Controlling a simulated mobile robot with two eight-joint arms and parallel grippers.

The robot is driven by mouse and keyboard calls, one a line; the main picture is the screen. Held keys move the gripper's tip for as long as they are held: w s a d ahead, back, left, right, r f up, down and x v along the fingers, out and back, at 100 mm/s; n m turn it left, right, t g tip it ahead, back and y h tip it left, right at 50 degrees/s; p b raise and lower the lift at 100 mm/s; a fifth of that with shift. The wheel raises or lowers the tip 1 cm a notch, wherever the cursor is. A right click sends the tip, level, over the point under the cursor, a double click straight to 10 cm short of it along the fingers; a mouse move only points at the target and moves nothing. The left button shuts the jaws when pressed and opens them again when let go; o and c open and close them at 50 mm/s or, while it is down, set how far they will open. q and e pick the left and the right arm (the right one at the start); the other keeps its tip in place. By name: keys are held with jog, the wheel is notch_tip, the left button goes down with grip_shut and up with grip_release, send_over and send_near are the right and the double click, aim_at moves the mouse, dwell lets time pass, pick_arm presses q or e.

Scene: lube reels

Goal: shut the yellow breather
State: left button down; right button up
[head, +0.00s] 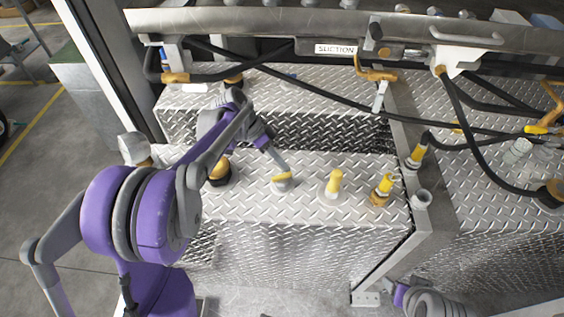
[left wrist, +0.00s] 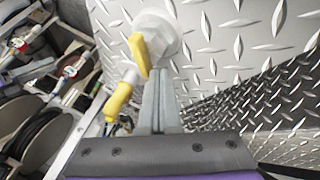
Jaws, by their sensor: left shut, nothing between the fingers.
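A yellow lever-like piece (head: 282,177) sits on a pale round fitting on top of the diamond-plate tank. I take it for the yellow breather. In the left wrist view the yellow piece (left wrist: 139,55) stands tilted against its grey-white fitting (left wrist: 157,30). My left gripper (head: 286,170) is shut and empty, its tips right at this fitting. In the left wrist view the closed fingers (left wrist: 159,80) lie just right of and below the yellow piece; I cannot tell whether they touch it. My right gripper is not in view.
Another yellow-topped fitting (head: 333,183) and a yellow cap with a ring (head: 384,185) stand to the right on the tank. A black-and-yellow fitting (head: 218,172) is to the left. Black hoses (head: 330,97) and a metal post (head: 408,135) border the tank top.

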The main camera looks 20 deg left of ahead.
pick_arm(q)
jog(key=shift+s, duration=0.15)
dwell(0.5)
jog(key=shift+s+d, duration=0.1)
jog(key=shift+s, duration=0.45)
jog(key=shift+f, duration=0.1)
jog(key=shift+s, duration=0.1)
